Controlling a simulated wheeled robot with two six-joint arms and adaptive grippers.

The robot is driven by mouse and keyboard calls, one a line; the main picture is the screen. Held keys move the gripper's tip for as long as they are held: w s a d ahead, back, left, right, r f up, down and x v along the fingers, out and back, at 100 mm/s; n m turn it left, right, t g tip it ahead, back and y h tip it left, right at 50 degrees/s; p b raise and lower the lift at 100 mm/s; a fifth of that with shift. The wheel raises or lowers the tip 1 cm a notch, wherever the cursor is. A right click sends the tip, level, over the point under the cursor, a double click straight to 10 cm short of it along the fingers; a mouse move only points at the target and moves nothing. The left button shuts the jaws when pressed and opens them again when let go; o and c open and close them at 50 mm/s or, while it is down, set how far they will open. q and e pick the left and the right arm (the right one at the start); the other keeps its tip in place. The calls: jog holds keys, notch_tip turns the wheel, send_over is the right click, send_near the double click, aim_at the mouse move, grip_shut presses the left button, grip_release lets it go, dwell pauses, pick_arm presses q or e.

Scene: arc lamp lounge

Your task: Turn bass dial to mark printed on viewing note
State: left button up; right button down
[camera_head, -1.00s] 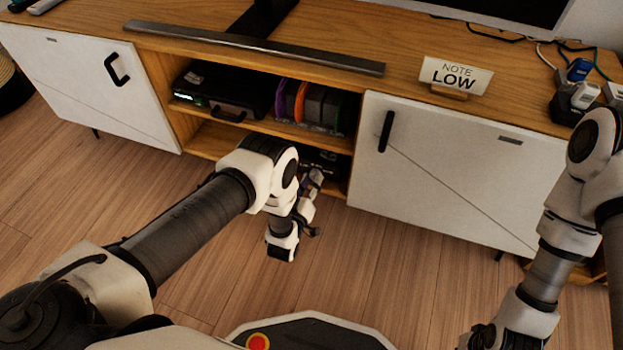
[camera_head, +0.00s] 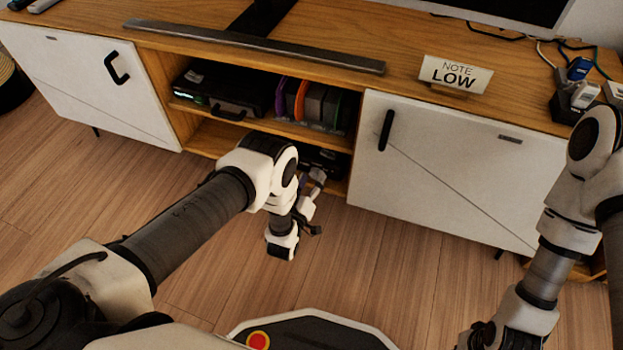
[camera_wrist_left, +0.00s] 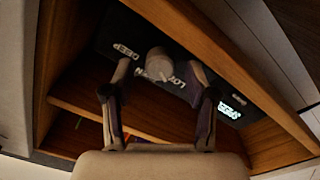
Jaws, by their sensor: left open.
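The viewing note (camera_head: 455,74) stands on the cabinet top and reads "NOTE LOW". In the left wrist view, the pale round bass dial (camera_wrist_left: 159,62) is on a dark device (camera_wrist_left: 122,38) inside the cabinet. Labels "DEEP" and, partly covered, "LOW" are beside it, with a lit display to the right. The dial's exact setting is hard to tell. My left gripper (camera_wrist_left: 160,72) is open, one fingertip on each side of the dial; contact cannot be told. In the head view it (camera_head: 317,178) reaches into the lower shelf. My right gripper (camera_head: 482,336) is low at right, its fingers unclear.
A black box (camera_head: 225,88) and several upright cases (camera_head: 312,101) fill the shelf above. White cabinet doors (camera_head: 440,165) flank the opening. The wooden shelf boards and side walls are close around my left gripper. The wood floor (camera_head: 370,270) is clear.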

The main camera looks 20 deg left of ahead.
pick_arm(q)
jog(key=s, duration=0.7)
jog(key=shift+a, duration=0.15)
jog(key=shift+s+f, duration=0.1)
